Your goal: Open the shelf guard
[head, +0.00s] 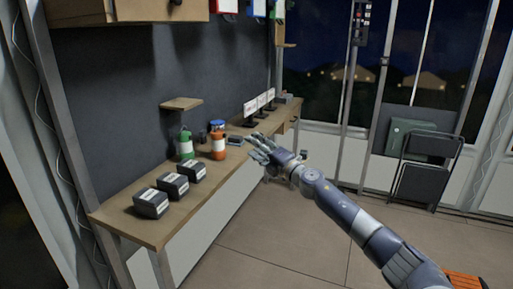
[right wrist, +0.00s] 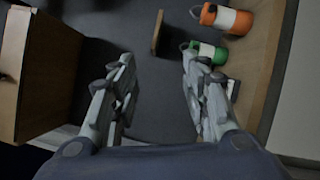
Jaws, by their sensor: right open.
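My right gripper (head: 257,147) reaches in from the lower right and hovers beside the front edge of the workbench, with its fingers towards the back wall. In the right wrist view its two fingers (right wrist: 158,75) are spread with nothing between them. A wooden overhead shelf unit (head: 130,12) is cut off at the top left; it also shows at the left of the right wrist view (right wrist: 38,75). I cannot make out a separate guard on it. My left gripper is not in view.
The workbench (head: 138,222) carries several dark labelled boxes (head: 151,203), a green bottle (head: 184,145), an orange bottle (head: 218,147) and small display stands (head: 250,110). A folded chair (head: 425,170) stands at the right. The floor (head: 290,225) is mostly clear.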

